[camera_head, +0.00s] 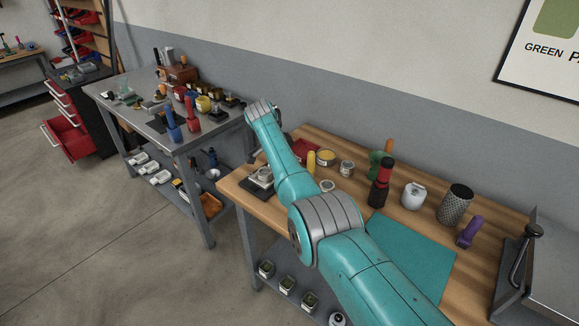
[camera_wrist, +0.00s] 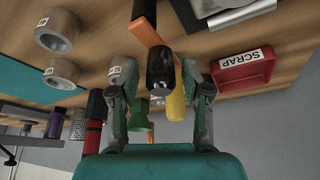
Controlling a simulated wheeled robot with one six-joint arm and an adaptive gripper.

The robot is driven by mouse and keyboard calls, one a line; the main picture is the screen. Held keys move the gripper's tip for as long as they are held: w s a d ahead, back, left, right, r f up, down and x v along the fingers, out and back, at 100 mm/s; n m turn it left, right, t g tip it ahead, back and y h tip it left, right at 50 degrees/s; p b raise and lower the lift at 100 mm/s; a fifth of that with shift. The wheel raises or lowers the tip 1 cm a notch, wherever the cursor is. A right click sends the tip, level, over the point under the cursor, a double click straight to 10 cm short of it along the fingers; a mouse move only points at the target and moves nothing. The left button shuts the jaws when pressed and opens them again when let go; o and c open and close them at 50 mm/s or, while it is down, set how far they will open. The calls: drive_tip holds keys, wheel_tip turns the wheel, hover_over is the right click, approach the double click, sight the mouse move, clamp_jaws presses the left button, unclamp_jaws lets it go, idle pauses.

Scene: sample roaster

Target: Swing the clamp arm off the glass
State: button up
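In the wrist view my gripper (camera_wrist: 158,92) is open, its two fingers well apart. A dark round-ended bar (camera_wrist: 160,68) lies in the gap between the fingers, and I cannot tell whether they touch it. An orange flat piece (camera_wrist: 145,32) and a black grip-like part (camera_wrist: 143,9) show beyond it. These may belong to the clamp arm, but I cannot tell for sure. A grey metal fixture (camera_wrist: 232,14) is at the upper right. In the head view a metal fixture with a pale top (camera_head: 261,179) stands at the bench's left end. I cannot make out the glass.
A red SCRAP tray (camera_wrist: 243,72) is just right of the fingers; a yellow cylinder (camera_wrist: 176,103) and green object (camera_wrist: 140,116) are close behind. A red-and-black bottle (camera_head: 380,183), white jar (camera_head: 413,195) and dark textured cylinder (camera_head: 455,204) stand farther right. The teal mat (camera_head: 412,250) is clear.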

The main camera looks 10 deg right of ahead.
drive_tip(key=shift+r, duration=0.15)
drive_tip(key=w+v, duration=0.1)
drive_tip(key=v, duration=1)
drive_tip(key=shift+s+r, duration=0.3)
drive_tip(key=shift+s, duration=0.2)
drive_tip(key=shift+a, duration=0.2)
